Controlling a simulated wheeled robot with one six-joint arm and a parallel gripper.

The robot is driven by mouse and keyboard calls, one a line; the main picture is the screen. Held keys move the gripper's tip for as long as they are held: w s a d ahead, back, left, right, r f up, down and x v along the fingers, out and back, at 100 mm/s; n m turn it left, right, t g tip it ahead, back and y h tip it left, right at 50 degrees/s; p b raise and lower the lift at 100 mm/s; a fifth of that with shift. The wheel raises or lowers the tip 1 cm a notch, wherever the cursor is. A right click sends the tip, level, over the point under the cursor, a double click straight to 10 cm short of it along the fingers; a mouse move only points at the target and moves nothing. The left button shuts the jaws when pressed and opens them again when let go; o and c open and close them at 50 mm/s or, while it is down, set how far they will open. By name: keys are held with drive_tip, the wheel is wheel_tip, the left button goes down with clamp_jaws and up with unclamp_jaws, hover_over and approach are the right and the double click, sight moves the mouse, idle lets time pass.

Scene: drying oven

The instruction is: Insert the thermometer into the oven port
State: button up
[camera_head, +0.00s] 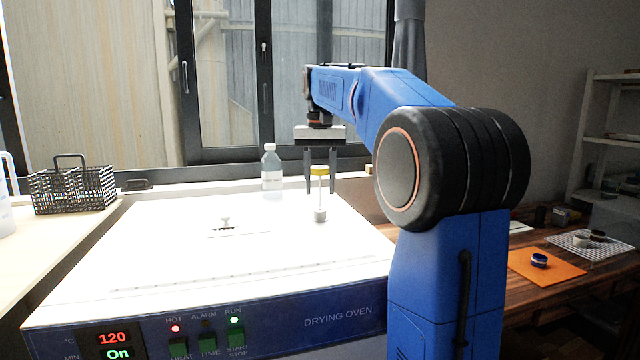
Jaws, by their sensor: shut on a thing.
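The drying oven (150,262) has a white top and a blue front panel. The thermometer (319,171) is upright, with a yellow cap and a thin pale stem. My gripper (320,188) points straight down with one finger on each side of the yellow cap, shut on the thermometer. A short grey collar (320,215), which looks like the oven port, stands on the oven top. The stem's lower end lines up with the collar in this view. I cannot tell whether it is inside the collar or just above or behind it.
A small white knob (225,222) sits on the oven top. A clear bottle (271,168) stands behind, near the window. A black wire basket (72,187) is on the left bench. A wooden table at right holds an orange mat (545,268). The oven top is mostly clear.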

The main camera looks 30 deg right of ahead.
sight(320, 208)
drive_tip(key=shift+f, duration=3.6)
idle(0.3)
drive_tip(key=o, duration=1.1)
wheel_tip(320, 208, up, 18)
drive_tip(key=shift+f, duration=0.25)
